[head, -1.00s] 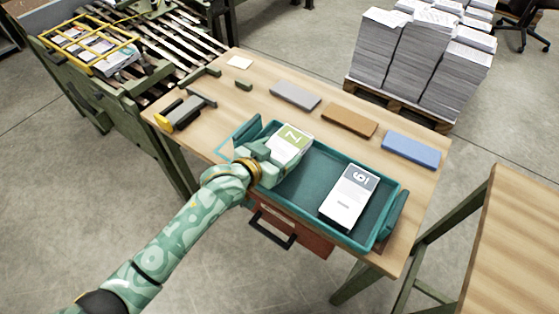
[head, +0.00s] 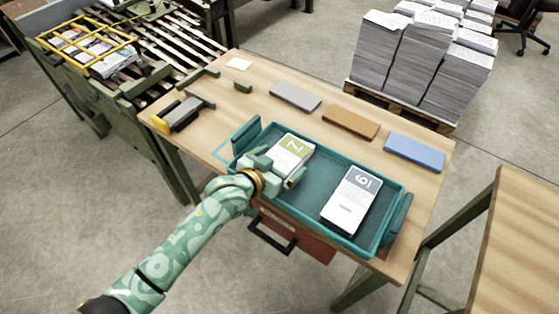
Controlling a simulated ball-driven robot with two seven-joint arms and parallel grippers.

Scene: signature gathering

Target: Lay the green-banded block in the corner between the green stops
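The green-banded block (head: 293,149) is white with a green band and number at its far end. It lies in the left part of the teal tray (head: 322,158). My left gripper (head: 279,168) is at the block's near end, with fingers around or beside it; its hand hides that end, so I cannot tell if it grips. Dark green stops stand at the back left of the table: a longer bar (head: 204,76) and a short piece (head: 243,87). My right gripper is not in view.
A grey-banded block (head: 352,198) lies in the tray's right part. Grey (head: 295,96), brown (head: 350,122) and blue (head: 414,151) slabs line the table's back edge. A stapler-like tool (head: 182,113) and a pale note (head: 239,64) lie at the left. Bare wood lies between.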

